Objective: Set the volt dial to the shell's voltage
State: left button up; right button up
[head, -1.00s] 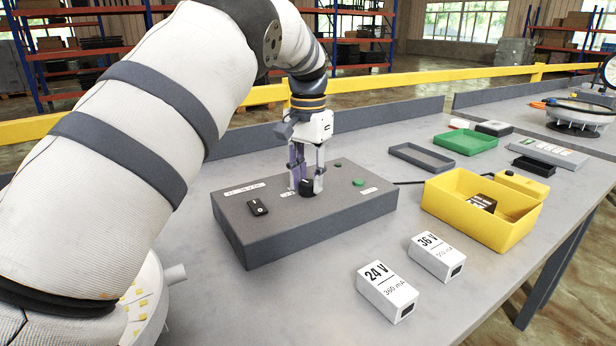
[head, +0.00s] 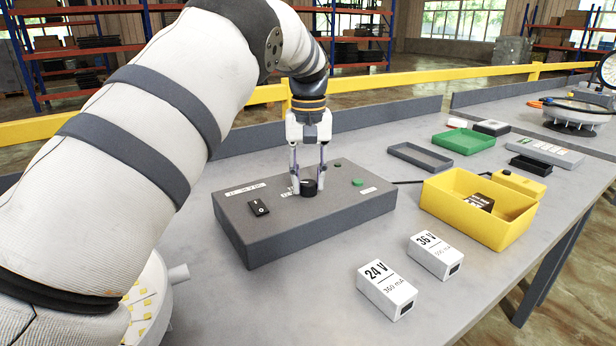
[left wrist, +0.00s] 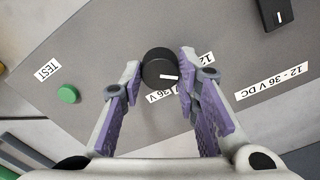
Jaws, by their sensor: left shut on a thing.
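The volt dial (head: 309,187) is a round black knob on the grey control box (head: 290,233). My left gripper (head: 308,182) points down with its two fingers on either side of the dial, shut on it. In the left wrist view the dial (left wrist: 156,66) sits between the purple finger pads of my left gripper (left wrist: 160,70). Its white mark points right in that picture, between the partly covered labels "36 V" (left wrist: 163,96) and "12" (left wrist: 208,57). My right gripper is not in view. I cannot tell which thing is the shell.
White boxes marked 24 V (head: 386,290) and 36 V (head: 436,256) stand in front of the control box. It also carries a black switch (head: 258,207) and a green button (head: 358,182). A yellow bin (head: 470,218) with a dark item stands to the right. Trays lie behind.

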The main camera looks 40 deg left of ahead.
aim_at(308, 183)
pick_arm(q)
jog(key=shift+n, duration=0.6)
jog(key=o, duration=1.2)
notch_tip(308, 183, up, 12)
